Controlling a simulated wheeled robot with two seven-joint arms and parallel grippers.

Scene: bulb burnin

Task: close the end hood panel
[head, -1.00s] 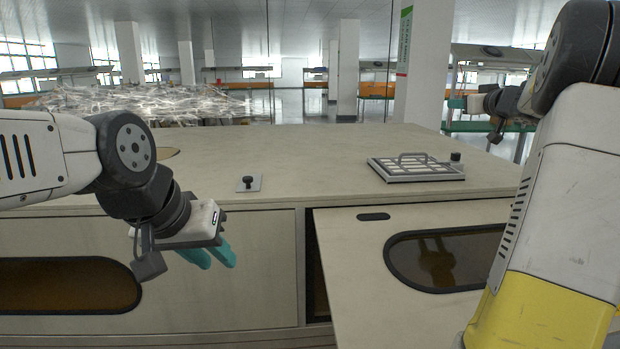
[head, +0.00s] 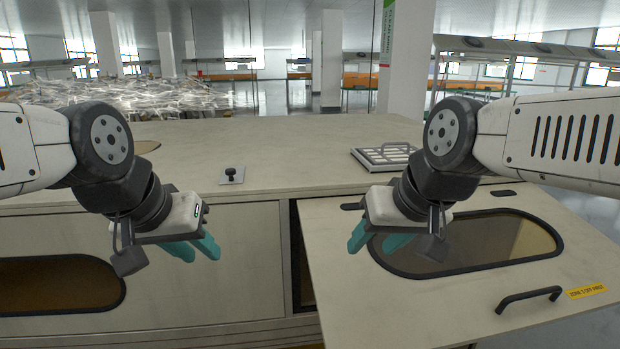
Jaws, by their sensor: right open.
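The end hood panel (head: 350,285) is a pale panel at the right with a dark-rimmed oval window (head: 500,240). It stands swung open, with a dark gap along its left edge. A black bar handle (head: 528,297) is at its lower right, beside a yellow label (head: 586,291). My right gripper (head: 378,243) has teal fingers spread apart and empty, in front of the window's left end. Whether it touches the panel I cannot tell. My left gripper (head: 193,248) hangs in front of the closed left panel (head: 235,290). Its teal fingers look apart, with nothing between them.
The pale hood top (head: 290,150) carries a small plate with a black knob (head: 232,175) and a grey framed grille with a handle (head: 385,156). Another oval window (head: 60,285) is at the lower left. Open floor (head: 595,215) lies beyond the panel on the right.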

